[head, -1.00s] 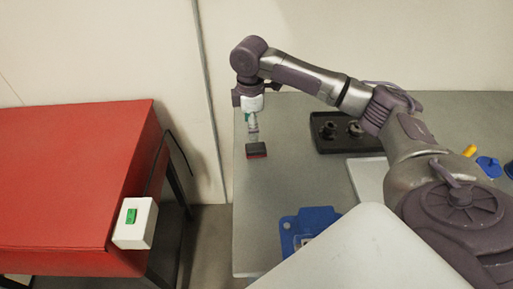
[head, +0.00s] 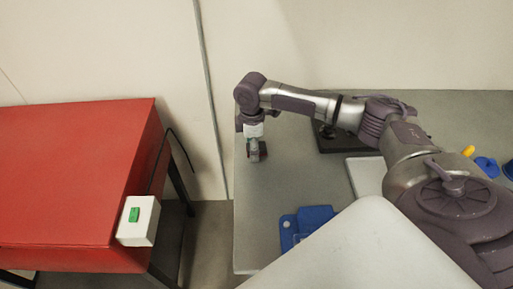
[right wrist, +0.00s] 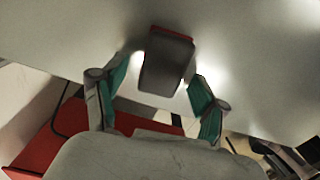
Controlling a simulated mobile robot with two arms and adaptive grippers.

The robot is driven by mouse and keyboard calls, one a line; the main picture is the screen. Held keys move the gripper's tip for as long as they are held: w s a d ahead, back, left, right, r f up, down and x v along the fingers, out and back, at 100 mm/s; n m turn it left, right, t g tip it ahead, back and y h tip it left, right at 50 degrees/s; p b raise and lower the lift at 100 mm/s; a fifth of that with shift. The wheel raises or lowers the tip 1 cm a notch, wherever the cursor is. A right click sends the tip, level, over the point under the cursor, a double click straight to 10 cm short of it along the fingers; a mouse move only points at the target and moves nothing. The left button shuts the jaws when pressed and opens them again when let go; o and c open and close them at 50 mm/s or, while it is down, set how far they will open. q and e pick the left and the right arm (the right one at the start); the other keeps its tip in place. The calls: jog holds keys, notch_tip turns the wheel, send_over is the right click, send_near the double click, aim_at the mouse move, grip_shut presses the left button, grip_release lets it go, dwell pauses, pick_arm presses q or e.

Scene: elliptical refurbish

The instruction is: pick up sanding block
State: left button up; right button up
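The sanding block (head: 263,149) is a small dark block with a red layer, lying near the left end of the grey table (head: 275,190). In the head view my right gripper (head: 254,158) points down at its left and partly hides it. In the right wrist view the block (right wrist: 167,64) is dark grey with red edges and lies just beyond the fingertips. There my right gripper (right wrist: 157,79) is open, one green-padded finger to each side of the block's line. I cannot tell whether a finger touches the block. My left gripper is not in view.
A black tray (head: 340,145) is partly hidden behind my right arm. A blue part (head: 305,222) lies nearer on the table, with yellow and blue items (head: 486,166) at right. A red bench (head: 75,180) with a green-buttoned box (head: 140,222) stands left, across a gap.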

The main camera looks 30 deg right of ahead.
jog(key=c, duration=1.1)
jog(key=shift+r, duration=0.15)
jog(key=shift+r, duration=0.3)
jog(key=r, duration=0.2)
jog(key=r+b, duration=0.1)
jog(key=shift+s+d+r, duration=0.15)
jog(key=shift+d+r, duration=0.05)
jog(key=shift+d, duration=0.05)
jog(key=shift+s+d+r+b, duration=0.35)
jog(key=shift+s+d+r, duration=0.8)
jog(key=shift+s+d, duration=0.15)
jog(key=shift+s+d+r+b, duration=0.3)
jog(key=shift+s+d+r, duration=0.8)
jog(key=shift+s+d, duration=0.25)
jog(key=shift+s+d+r+b, duration=0.35)
jog(key=shift+s+d+r, duration=0.8)
jog(key=shift+s+d, duration=0.15)
